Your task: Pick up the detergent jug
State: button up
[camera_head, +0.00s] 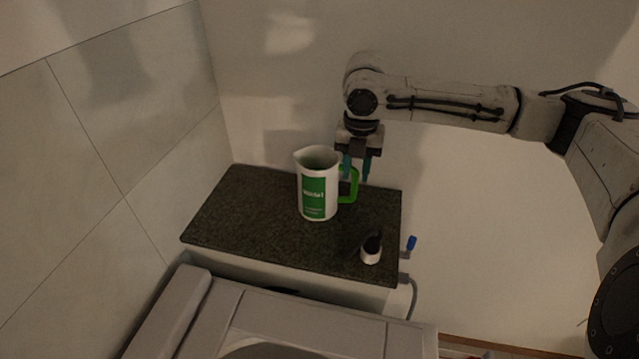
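The detergent jug (318,196) is a white pitcher with a green label, a pouring lip at its upper left and a green handle (352,187) on its right. It stands upright on a dark stone counter (245,215). My gripper (357,176) points down over the handle, with one teal finger on each side of the handle's upper part. The fingers look apart, with a gap between them. Whether either finger touches the handle cannot be told. The jug rests on the counter.
A small white and dark container (371,250) stands near the counter's front right corner. A blue-handled valve (411,243) with a hose is just off the right edge. A grey toilet (300,325) is in front. Walls close off the left and back. The counter's left part is clear.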

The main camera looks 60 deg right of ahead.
aim_at(352, 201)
jog(key=shift+a+f, duration=0.1)
jog(key=shift+f, duration=1.6)
grip_shut()
jog(key=shift+r, duration=0.1)
